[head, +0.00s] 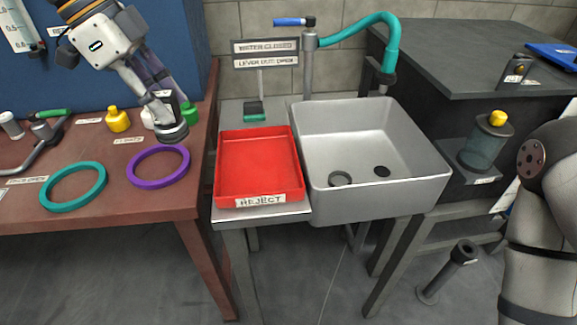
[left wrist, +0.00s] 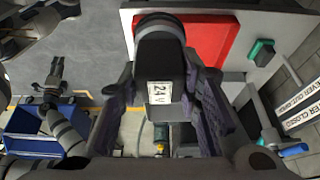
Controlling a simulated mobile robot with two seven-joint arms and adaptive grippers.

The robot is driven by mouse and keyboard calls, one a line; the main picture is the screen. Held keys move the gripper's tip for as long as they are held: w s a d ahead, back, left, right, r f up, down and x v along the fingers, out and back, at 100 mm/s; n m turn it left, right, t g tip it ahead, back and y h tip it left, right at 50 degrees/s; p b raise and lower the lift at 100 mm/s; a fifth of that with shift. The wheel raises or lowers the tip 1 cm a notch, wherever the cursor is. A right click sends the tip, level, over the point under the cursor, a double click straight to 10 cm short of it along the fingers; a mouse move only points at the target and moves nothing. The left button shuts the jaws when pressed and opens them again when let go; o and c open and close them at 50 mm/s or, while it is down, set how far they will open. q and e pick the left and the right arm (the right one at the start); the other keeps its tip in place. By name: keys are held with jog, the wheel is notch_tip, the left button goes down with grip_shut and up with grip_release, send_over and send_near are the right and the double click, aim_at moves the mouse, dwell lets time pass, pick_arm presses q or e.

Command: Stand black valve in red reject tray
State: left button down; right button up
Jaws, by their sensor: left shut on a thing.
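The black valve (head: 164,106) is upright in my left gripper (head: 160,88), with a pale label on its body and a round grey-rimmed base below. It hangs above the right end of the brown bench, left of the tray. In the left wrist view the black valve (left wrist: 158,70) sits between the two dark fingers, its label reading about "24 V". The red reject tray (head: 258,160) looks empty on a grey stand, with a REJECT label on its front. The red tray (left wrist: 205,38) also shows behind the valve in the left wrist view.
A purple ring (head: 159,180) and teal ring (head: 75,205) lie on the brown bench (head: 120,215).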

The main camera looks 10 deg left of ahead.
pick_arm(q)
jog(key=shift+w+d, duration=0.1)
jog(key=shift+d, duration=0.15)
jog(key=w+d+f+b, duration=0.2)
jog(key=w+d+f, duration=0.3)
jog(key=d, duration=0.1)
send_over(258, 167)
jog(key=shift+w+f, duration=0.1)
jog(key=shift+f, duration=3.9)
pick_arm(e)
jog(key=shift+g, duration=0.7)
jog(key=shift+s+d+f, duration=0.15)
jog(key=shift+s+f, duration=0.6)
jog(key=shift+s, duration=0.05)
jog(key=shift+s+d+f, duration=0.15)
jog(key=shift+s+f, duration=0.55)
jog(key=shift+s, duration=0.05)
pick_arm(q)
jog(key=shift+f, duration=0.1)
jog(key=c, duration=1.2)
grip_release()
jog(key=shift+f, duration=0.1)
